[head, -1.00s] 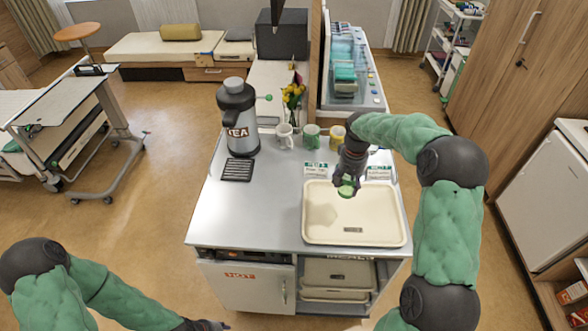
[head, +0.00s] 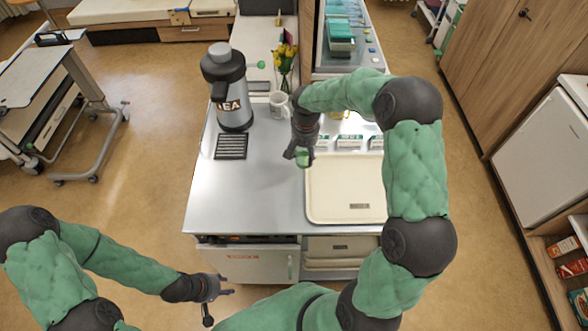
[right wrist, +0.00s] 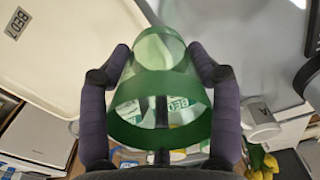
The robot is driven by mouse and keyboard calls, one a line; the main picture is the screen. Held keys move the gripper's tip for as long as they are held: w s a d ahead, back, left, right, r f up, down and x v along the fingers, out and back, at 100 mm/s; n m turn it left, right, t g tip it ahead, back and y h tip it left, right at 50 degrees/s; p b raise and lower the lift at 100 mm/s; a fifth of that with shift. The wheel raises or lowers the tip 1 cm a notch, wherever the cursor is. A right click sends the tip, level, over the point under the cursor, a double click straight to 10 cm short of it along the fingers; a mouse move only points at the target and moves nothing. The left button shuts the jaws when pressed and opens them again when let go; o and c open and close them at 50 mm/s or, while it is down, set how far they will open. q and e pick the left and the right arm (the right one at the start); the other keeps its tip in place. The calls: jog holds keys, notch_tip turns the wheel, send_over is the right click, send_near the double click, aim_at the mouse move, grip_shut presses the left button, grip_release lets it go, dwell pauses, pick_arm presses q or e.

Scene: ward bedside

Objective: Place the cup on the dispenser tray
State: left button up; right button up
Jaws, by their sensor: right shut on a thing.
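My right gripper (head: 299,156) is shut on a green cup (head: 304,159) and holds it above the counter, at the left edge of the beige tray. In the right wrist view the cup (right wrist: 158,105) sits between both fingers, with a wide green band and a see-through body. The dispenser tray (head: 231,146), a black slotted plate, lies empty on the counter in front of the silver and black TEA dispenser (head: 233,92). It is left of the held cup. My left gripper (head: 218,299) is open and empty, low in front of the cabinet.
A beige tray (head: 345,208) covers the counter's right part. Small label cards (head: 349,142) are behind the tray. The counter (head: 250,195) between the plate and beige tray is clear.

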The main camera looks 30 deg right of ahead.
aim_at(297, 163)
jog(key=a+f, duration=0.2)
jog(key=f, duration=0.1)
jog(key=shift+a+f, duration=0.1)
jog(key=shift+a, duration=0.15)
jog(key=f, duration=0.1)
jog(key=a+f, duration=0.1)
jog(key=f, duration=0.1)
jog(key=shift+a+f, duration=0.1)
jog(key=shift+f, duration=0.55)
jog(key=o, duration=1.3)
jog(key=shift+c, duration=0.2)
